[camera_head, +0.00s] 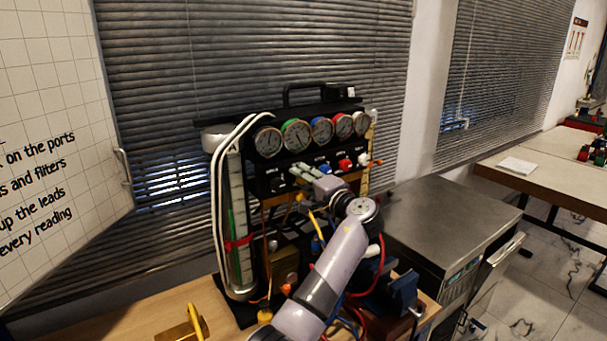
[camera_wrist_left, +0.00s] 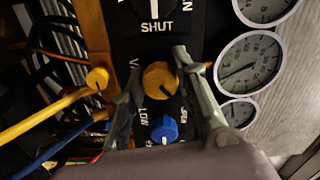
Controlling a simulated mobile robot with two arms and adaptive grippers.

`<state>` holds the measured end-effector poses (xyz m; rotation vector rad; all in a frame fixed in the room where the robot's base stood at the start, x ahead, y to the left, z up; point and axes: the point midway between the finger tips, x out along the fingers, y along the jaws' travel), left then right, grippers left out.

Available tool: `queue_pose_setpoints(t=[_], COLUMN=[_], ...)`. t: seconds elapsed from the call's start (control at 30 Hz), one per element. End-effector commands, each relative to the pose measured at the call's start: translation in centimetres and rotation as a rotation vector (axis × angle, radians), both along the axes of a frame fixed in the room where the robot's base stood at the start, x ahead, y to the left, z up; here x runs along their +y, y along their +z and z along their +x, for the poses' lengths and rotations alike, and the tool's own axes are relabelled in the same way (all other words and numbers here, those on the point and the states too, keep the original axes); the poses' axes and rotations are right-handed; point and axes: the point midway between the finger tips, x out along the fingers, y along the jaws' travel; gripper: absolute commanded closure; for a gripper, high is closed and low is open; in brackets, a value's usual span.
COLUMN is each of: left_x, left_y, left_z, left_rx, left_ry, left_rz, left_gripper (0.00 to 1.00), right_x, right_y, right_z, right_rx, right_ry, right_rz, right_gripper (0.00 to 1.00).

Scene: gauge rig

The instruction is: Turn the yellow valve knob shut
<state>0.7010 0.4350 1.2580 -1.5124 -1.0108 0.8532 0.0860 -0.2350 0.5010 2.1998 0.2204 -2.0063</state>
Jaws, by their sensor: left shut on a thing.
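The gauge rig (camera_head: 265,165) stands on the wooden bench, with a row of round dials above a row of knobs. In the left wrist view the yellow valve knob (camera_wrist_left: 160,82) sits between the two fingers of my left gripper (camera_wrist_left: 158,65), which is shut on it. In the head view my left gripper (camera_head: 306,173) reaches the knob row and hides the yellow knob. A black knob (camera_wrist_left: 154,8) with the word SHUT printed beside it is above the yellow knob in the wrist view. My right gripper is in neither view.
A blue knob (camera_wrist_left: 164,129) is close to the yellow one. Red (camera_head: 345,164) and white (camera_head: 362,160) knobs follow to the right. Pale hoses (camera_head: 218,190) run down the rig's left side. A steel cabinet (camera_head: 445,220) stands to the right, and a whiteboard (camera_head: 55,120) at left.

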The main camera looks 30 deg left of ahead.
Motion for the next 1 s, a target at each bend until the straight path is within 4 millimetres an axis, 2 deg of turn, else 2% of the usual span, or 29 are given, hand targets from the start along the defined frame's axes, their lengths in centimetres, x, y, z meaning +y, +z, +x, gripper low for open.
queue_pose_setpoints(t=[0.03,0.5,1.0], left_x=[0.0,0.0,-0.1], left_y=[0.3,0.2,0.0], left_z=[0.0,0.0,0.0], left_rx=[0.043,0.420,0.599], left_ry=[0.000,-0.001,-0.001], left_rz=[0.017,0.172,0.246], left_gripper=[1.00,1.00,1.00], right_x=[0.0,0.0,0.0], right_y=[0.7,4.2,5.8], right_z=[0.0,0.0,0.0], right_rx=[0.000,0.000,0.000], right_ry=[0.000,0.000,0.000], right_rz=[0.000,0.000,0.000], right_gripper=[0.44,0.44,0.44])
